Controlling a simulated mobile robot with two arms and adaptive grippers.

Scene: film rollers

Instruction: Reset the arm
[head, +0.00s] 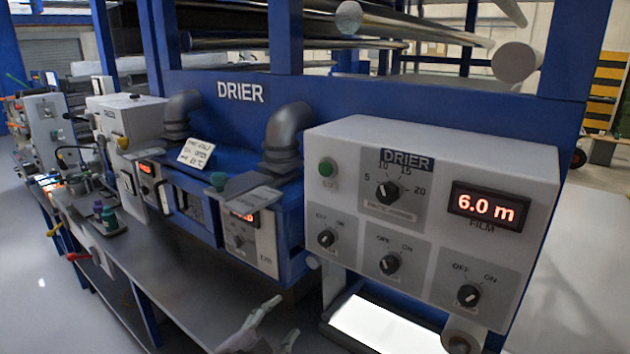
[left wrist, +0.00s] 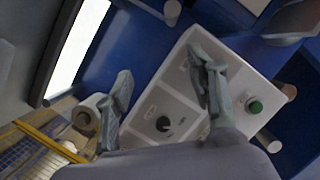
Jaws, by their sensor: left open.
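My left gripper (head: 286,316) shows at the bottom edge of the head view, in front of the drier bench, with its pale fingers apart. In the left wrist view the same gripper (left wrist: 158,64) has its two fingers spread, with nothing between them. Behind them is a white control panel (left wrist: 185,95) with a black knob and a green button. I cannot tell whether the fingers are near or far from it. Most of my left arm is cut off in the head view. My right gripper is not in view.
A white drier control box (head: 470,160) with knobs and a red "6.0 m" display stands at the right. A bright white light panel (head: 385,328) lies below it. A blue drier unit (head: 235,205) with grey pipes and a grey bench (head: 185,275) are at the left.

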